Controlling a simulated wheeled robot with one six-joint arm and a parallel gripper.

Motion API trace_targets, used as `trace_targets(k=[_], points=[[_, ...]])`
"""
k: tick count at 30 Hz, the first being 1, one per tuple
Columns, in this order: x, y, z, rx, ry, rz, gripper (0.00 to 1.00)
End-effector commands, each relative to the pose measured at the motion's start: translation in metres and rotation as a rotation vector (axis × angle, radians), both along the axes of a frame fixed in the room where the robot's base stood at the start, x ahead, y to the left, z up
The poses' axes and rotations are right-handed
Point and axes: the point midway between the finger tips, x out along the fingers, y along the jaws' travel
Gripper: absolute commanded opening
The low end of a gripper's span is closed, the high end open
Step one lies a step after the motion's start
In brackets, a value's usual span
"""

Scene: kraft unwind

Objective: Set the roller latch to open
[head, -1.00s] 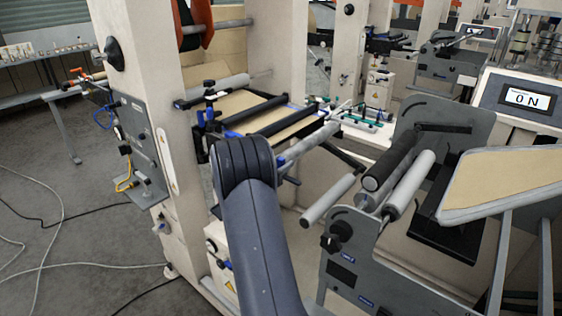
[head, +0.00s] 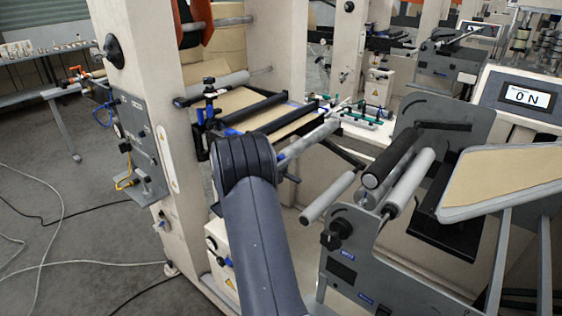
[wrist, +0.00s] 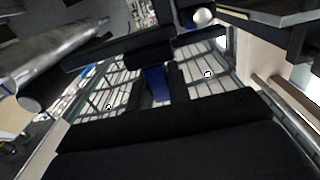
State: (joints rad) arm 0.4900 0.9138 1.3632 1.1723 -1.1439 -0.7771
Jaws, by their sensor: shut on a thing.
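In the wrist view my gripper (wrist: 158,85) shows as dark jaws, shut on a blue piece (wrist: 155,78) that looks like the handle of the roller latch. A dark bar, seemingly the latch's arm (wrist: 110,58), crosses just beyond the jaws. In the head view my arm hides the jaws and most of the latch, so the latch's exact setting cannot be told.
A grey roller (head: 310,138) runs close beside my arm, and a metal roller (wrist: 65,55) shows at left in the wrist view. A bright round knob (wrist: 203,17) is near the jaws. The kraft web (head: 245,103) lies behind. A rewind stand (head: 350,250) stands at right.

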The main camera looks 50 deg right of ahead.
Motion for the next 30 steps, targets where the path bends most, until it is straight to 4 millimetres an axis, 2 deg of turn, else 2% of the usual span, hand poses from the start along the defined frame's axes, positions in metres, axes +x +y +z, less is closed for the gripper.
trace_targets(k=[5, 16, 26, 27, 30], points=[[-0.002, 0.000, 0.000, 0.000, 0.000, 0.000, 0.00], [-0.051, -0.005, -0.001, -0.001, -0.001, -0.002, 0.00], [-0.056, -0.005, -0.001, 0.001, 0.002, -0.004, 0.00], [-0.056, -0.005, -0.001, 0.001, 0.002, -0.004, 0.20], [-0.056, -0.005, -0.001, 0.001, 0.002, -0.004, 0.28]])
